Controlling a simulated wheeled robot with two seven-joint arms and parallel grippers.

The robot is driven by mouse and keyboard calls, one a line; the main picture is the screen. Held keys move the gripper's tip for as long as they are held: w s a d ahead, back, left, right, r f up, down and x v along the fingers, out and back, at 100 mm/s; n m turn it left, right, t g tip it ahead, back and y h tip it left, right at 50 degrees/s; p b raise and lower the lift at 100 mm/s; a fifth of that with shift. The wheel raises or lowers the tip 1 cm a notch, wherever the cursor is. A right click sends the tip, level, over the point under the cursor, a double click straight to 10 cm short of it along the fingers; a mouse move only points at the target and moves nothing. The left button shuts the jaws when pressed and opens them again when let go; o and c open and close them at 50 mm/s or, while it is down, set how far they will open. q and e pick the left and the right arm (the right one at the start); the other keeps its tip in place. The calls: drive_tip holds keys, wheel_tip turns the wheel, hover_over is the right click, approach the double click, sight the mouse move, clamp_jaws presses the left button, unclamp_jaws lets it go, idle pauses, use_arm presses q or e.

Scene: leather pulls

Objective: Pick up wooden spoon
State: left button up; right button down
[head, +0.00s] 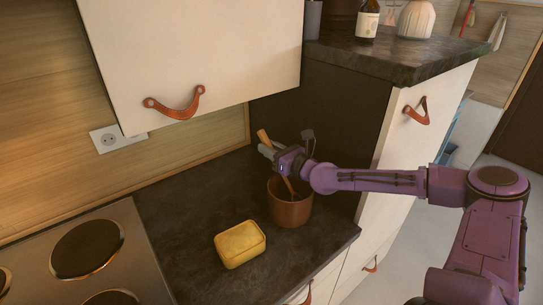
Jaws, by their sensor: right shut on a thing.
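The wooden spoon (263,137) slants up out of a brown pot (290,208) on the dark counter. Its upper end shows above my right gripper (268,150), and a lower part shows below the gripper, inside the pot. My right gripper is above the pot and shut on the spoon's handle. The spoon's lower end is hidden in the pot. My left gripper is not in view.
A yellow box (240,244) lies on the dark counter (185,205) left of the pot. A stove (85,262) is at the lower left. A white cupboard (190,55) hangs above, and a taller cabinet (330,120) stands at the right.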

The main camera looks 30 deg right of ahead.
wheel_tip(320, 180, up, 11)
drive_tip(key=p, duration=0.3)
drive_tip(key=shift+s+d+f+p, duration=0.1)
drive_tip(key=shift+s+f+p, duration=0.1)
drive_tip(key=shift+p, duration=0.2)
drive_tip(key=f+p+v, duration=0.1)
drive_tip(key=p+v, duration=0.4)
drive_tip(key=v, duration=1.2)
drive_tip(key=shift+s, duration=0.4)
